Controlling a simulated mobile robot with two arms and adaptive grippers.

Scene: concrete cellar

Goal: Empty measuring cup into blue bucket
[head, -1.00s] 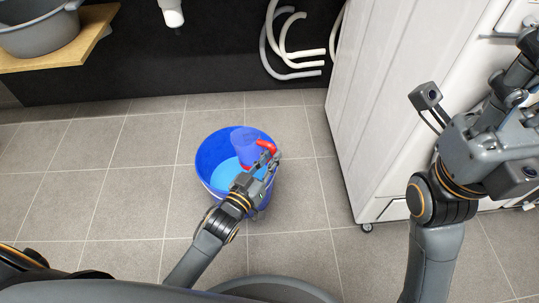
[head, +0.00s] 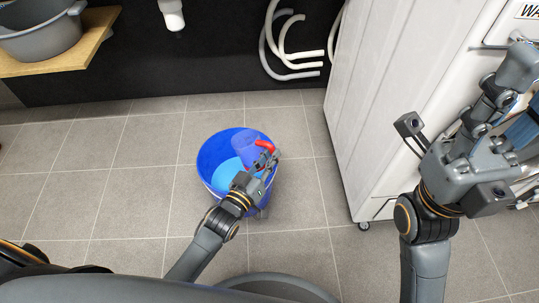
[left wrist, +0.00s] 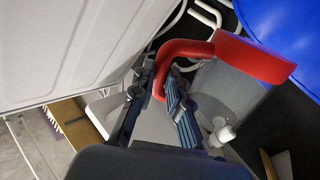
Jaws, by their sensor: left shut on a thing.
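The measuring cup (head: 246,148) is see-through and looks bluish, with a red handle (head: 265,143). It is over the blue bucket (head: 206,163), toward the right side of its opening. Light blue shows inside the bucket; whether it is liquid I cannot tell. My left gripper (head: 268,161) is shut on the cup's red handle at the bucket's right side. The left wrist view shows the handle and red rim (left wrist: 255,57) beyond the fingers, with the clear cup body below. The cup's exact tilt and contents are unclear. My right gripper (head: 512,95) is raised at the right, away from the bucket.
A white cabinet-like appliance (head: 375,100) stands right of the bucket, close to my right arm. A grey basin (head: 40,38) rests on a wooden shelf (head: 85,42) at upper left. Pale hoses (head: 290,72) hang on the dark back wall. The tiled floor left of the bucket is clear.

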